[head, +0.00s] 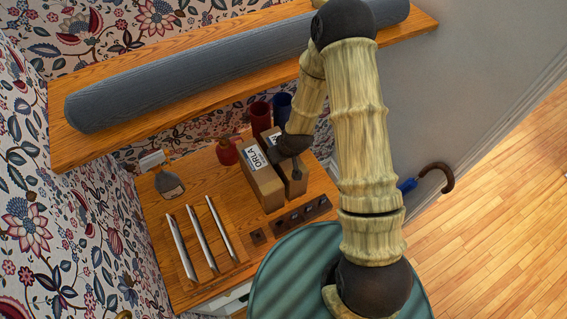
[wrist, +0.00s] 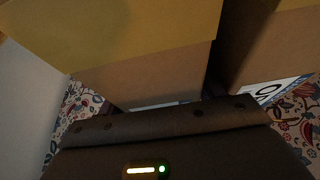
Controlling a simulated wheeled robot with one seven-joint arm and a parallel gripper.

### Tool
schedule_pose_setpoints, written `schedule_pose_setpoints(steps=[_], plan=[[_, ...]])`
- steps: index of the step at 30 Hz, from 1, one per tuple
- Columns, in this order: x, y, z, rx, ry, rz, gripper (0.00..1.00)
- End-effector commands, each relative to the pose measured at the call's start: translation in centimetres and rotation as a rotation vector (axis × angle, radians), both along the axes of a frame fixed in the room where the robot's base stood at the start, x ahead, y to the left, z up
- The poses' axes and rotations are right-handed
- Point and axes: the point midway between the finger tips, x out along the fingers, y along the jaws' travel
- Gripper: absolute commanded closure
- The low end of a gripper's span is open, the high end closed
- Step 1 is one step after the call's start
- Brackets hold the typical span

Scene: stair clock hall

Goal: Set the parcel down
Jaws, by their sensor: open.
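Two brown cardboard parcels stand upright side by side on the wooden cabinet top in the head view. The left parcel (head: 264,187) has a white label reading ORLA. The right parcel (head: 294,184) is at my gripper (head: 288,158), which is open at its upper part; its label is partly covered. In the wrist view this parcel (wrist: 140,75) is close in front of the dark gripper body, and the ORLA parcel (wrist: 275,55) is to its right with a gap between. The fingertips are not clear, nor whether they touch the cardboard.
A wooden shelf with a grey-blue roll (head: 220,65) hangs above. Red (head: 260,115) and blue (head: 282,105) containers stand behind the parcels. A round teal surface (head: 300,275) is in front.

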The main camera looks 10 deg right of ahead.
Motion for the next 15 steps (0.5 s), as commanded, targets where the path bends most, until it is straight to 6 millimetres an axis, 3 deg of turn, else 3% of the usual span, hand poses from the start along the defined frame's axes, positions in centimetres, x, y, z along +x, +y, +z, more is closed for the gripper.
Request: schedule_pose_setpoints(steps=[8,15], plan=[[-0.01,0.00,-0.01,0.000,0.000,0.000,0.35],[0.01,-0.01,-0.01,0.000,0.000,0.000,0.82]])
